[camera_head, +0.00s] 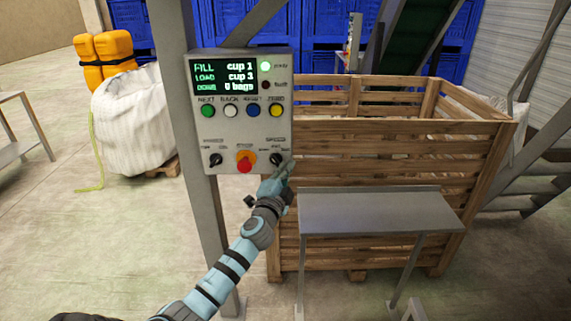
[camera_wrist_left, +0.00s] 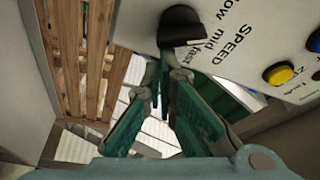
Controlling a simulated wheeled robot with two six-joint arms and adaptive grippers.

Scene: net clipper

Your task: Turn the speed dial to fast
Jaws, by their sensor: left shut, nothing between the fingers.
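The speed dial (camera_head: 275,159) is a black knob at the lower right of the grey control panel (camera_head: 225,135). In the left wrist view the dial (camera_wrist_left: 182,27) sits at the top, beside the printed words SPEED, mid and fast, with slow partly covered. I cannot tell clearly which word it points to. My left gripper (camera_head: 286,168) is shut and empty, its fingertips just at the dial's lower edge. In the left wrist view the gripper's tips (camera_wrist_left: 164,62) meet right by the dial; whether they touch it is unclear. My right gripper is not in view.
A red stop button (camera_head: 245,163) and another black dial (camera_head: 215,160) lie to the left on the panel. Several coloured buttons and a screen (camera_head: 224,76) are above. A wooden crate (camera_head: 390,135) and a grey metal table (camera_head: 370,211) stand close to the right.

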